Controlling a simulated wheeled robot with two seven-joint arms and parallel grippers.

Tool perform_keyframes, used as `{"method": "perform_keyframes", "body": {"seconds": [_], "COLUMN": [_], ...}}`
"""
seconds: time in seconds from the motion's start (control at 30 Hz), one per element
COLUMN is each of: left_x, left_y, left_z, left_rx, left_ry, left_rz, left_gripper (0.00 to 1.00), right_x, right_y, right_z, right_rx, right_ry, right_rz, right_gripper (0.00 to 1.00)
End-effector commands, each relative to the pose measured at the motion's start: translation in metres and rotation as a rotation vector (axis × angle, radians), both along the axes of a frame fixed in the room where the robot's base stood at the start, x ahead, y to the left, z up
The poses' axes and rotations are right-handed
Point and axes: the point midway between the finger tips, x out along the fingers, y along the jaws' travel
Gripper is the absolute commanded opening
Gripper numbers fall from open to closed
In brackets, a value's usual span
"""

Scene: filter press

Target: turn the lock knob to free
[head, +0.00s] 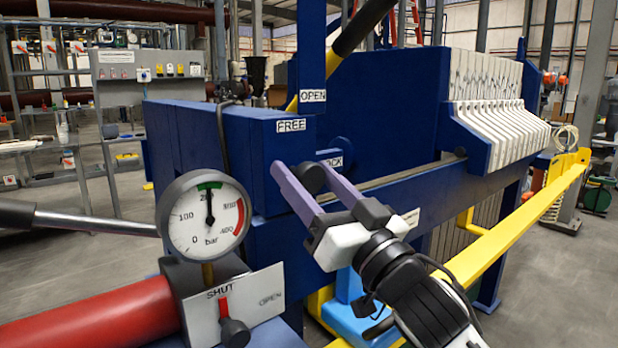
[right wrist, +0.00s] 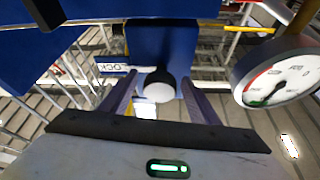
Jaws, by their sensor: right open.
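The lock knob (head: 309,178) is a dark round knob on the blue press frame. It sits below the FREE label (head: 291,125) and left of the partly hidden LOCK label (head: 333,162). My right gripper (head: 301,169) is open, its two purple fingers on either side of the knob. In the right wrist view the knob (right wrist: 160,86) has a pale end face and stands between the fingers, with a gap seen on both sides. The LOCK label (right wrist: 117,68) shows left of it there. Contact with the fingers cannot be told. My left gripper is out of view.
A pressure gauge (head: 206,217) and a SHUT/OPEN valve plate (head: 236,305) stand left of my right gripper. A red cylinder (head: 90,320) is at lower left. A yellow rail (head: 515,220) runs along the right. White filter plates (head: 500,100) are behind.

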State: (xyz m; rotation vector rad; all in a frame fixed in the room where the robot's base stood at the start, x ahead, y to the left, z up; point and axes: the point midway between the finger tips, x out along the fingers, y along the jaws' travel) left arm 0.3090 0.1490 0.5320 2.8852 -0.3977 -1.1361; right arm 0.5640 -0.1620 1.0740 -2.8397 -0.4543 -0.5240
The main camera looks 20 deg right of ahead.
Motion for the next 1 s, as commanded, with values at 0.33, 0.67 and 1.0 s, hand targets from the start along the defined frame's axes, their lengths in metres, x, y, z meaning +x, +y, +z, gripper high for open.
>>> {"method": "perform_keyframes", "body": {"seconds": [0.33, 0.67, 1.0], "left_x": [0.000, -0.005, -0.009], "left_y": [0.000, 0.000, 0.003], "left_z": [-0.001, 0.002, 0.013], "left_rx": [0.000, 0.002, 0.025], "left_ry": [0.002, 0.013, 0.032], "left_rz": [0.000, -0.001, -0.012], "left_gripper": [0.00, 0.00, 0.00], "right_x": [0.000, 0.000, 0.000], "right_y": [0.000, -0.001, -0.001], "right_z": [0.000, 0.001, 0.003], "right_rx": [0.000, -0.053, -0.286], "right_ry": [0.000, -0.018, -0.099], "right_rz": [0.000, -0.001, -0.001], "right_gripper": [0.15, 0.15, 0.15]}}
